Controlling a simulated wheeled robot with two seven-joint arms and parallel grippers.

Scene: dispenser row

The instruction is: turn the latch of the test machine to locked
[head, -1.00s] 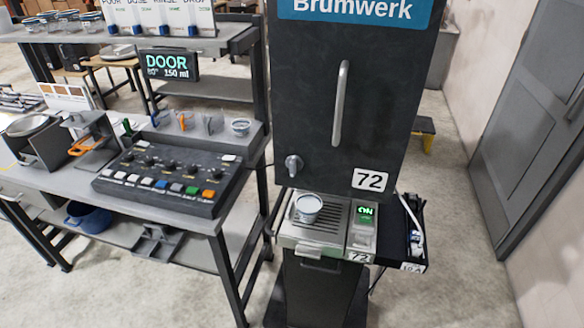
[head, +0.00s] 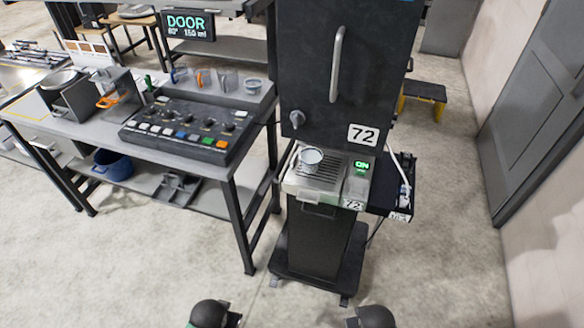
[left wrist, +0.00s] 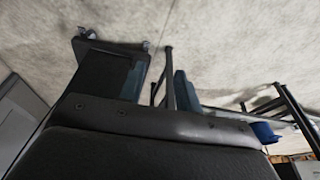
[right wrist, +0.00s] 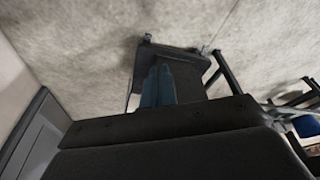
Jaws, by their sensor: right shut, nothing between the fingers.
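The test machine (head: 340,75) is a tall dark cabinet with a door, a long vertical handle (head: 336,64) and a "72" plate. A small grey latch knob (head: 297,118) sits at the lower left of its door, with a short lever that seems to point downward; its exact setting is too small to tell. Neither gripper shows in the head view. In the left wrist view my left gripper (left wrist: 160,88) has its bluish fingers apart, with nothing between them. In the right wrist view my right gripper (right wrist: 158,86) has its fingers together, empty. Both are away from the latch.
A white cup (head: 312,156) stands on the machine's drip tray beside a green "ON" display (head: 361,165). A bench with a button panel (head: 190,127) stands on the left. The floor in front is clear.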

